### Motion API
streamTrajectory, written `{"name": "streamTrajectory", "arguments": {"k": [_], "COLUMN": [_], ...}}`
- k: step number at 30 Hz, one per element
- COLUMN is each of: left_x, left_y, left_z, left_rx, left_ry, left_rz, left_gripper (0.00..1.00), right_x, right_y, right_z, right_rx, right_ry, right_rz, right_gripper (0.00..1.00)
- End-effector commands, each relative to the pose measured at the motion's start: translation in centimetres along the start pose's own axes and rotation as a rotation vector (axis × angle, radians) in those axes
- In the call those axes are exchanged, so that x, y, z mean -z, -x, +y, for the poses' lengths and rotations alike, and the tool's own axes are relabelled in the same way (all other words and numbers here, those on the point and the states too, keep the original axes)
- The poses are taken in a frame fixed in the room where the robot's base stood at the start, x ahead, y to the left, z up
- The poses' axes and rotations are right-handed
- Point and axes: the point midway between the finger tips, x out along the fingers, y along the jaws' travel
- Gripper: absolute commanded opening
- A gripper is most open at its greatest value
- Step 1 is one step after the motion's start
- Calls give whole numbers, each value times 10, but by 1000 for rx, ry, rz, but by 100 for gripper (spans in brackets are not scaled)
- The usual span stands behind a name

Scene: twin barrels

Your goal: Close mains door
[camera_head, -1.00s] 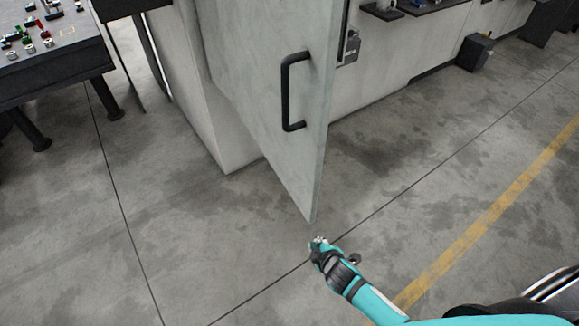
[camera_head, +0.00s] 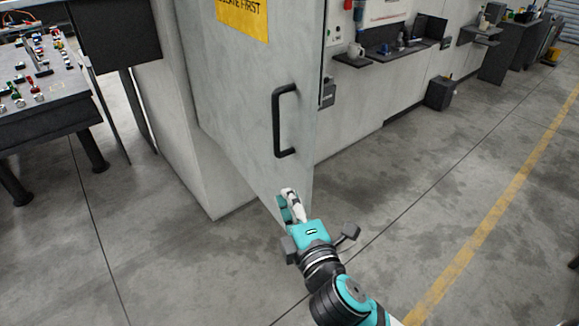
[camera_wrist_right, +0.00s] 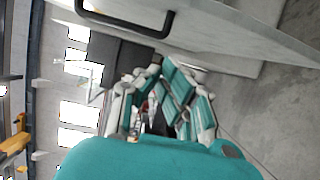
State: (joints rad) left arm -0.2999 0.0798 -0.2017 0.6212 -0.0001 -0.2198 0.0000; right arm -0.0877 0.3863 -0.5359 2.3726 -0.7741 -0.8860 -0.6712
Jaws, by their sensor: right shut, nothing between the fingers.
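The mains door (camera_head: 255,110) is a tall pale grey panel that stands open from its cabinet (camera_head: 190,150). It has a black bar handle (camera_head: 281,122) near its free edge and a yellow sign (camera_head: 243,15) higher up. My right gripper (camera_head: 289,196) is shut and empty, in front of the door's lower part below the handle. I cannot tell whether it touches the panel. In the right wrist view the closed fingers (camera_wrist_right: 152,85) point ahead, with the door (camera_wrist_right: 225,35) and its handle (camera_wrist_right: 125,25) above them. My left gripper is not in view.
A dark bench (camera_head: 45,95) with coloured knobs stands at the left. A wall with dark shelves (camera_head: 390,50) runs along the right, with a dark box (camera_head: 439,93) on the floor. The floor around the yellow line (camera_head: 490,225) is clear.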

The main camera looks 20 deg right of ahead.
Motion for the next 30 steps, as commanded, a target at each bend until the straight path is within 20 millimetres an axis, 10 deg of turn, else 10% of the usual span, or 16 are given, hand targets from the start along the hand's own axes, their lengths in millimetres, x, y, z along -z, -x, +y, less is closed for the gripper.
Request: {"name": "streamTrajectory", "arguments": {"k": [18,30], "left_x": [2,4], "left_y": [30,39], "left_z": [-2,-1], "left_rx": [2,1], "left_ry": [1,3], "left_rz": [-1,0], "left_gripper": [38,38], "right_x": [-3,-39], "right_y": [-102,-107], "right_z": [9,6], "right_rx": [-9,-8], "right_ry": [5,3], "right_rz": [-3,-1], "right_gripper": [0,0]}}
